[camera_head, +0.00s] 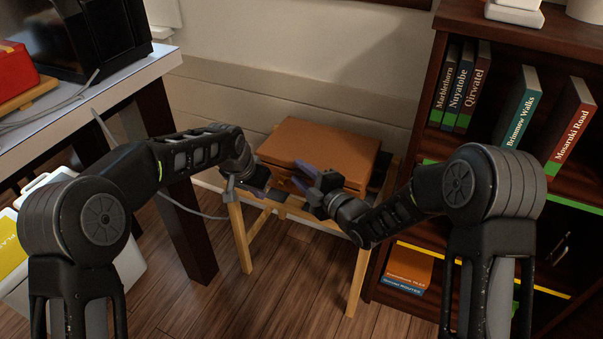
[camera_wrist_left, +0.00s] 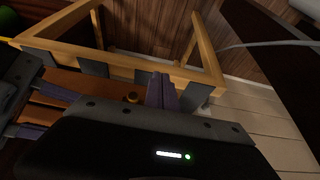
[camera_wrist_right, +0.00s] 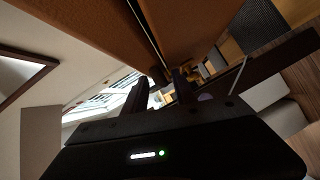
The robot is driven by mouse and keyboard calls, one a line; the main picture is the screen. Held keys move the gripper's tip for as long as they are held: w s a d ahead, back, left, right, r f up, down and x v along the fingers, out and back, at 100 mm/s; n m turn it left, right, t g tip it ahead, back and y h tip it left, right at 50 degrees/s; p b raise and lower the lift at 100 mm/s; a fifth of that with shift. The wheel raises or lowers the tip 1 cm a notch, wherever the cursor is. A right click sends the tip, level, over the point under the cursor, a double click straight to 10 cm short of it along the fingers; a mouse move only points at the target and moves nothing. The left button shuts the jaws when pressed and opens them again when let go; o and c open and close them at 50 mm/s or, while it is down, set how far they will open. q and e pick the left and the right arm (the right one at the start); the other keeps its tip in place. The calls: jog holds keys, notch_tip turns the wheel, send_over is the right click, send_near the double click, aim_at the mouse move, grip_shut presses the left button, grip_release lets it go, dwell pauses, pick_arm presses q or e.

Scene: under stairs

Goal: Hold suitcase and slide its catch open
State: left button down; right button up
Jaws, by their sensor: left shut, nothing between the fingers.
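The orange-brown suitcase (camera_head: 322,147) lies flat and closed on a wooden stand. It also shows in the right wrist view (camera_wrist_right: 190,22), with its lid seam running down the picture. A small brass fitting, perhaps part of the catch, shows in the left wrist view (camera_wrist_left: 132,97). My left gripper (camera_head: 266,194) is shut and empty at the suitcase's front left; its purple fingers (camera_wrist_left: 162,88) are pressed together beside the brass fitting. My right gripper (camera_head: 302,176) is open in front of the suitcase, its fingers (camera_wrist_right: 158,82) apart near the seam. Contact is unclear.
The wooden stand (camera_head: 238,235) holds the suitcase against the pale wall. A dark bookcase (camera_head: 500,28) stands close on the right, and a white-topped table (camera_head: 145,68) on the left. A grey cable (camera_wrist_left: 262,44) runs past the stand. The floor in front is clear.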

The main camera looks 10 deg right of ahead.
jog(key=o, duration=0.3)
jog(key=shift+r, duration=0.1)
jog(key=v, duration=1.2)
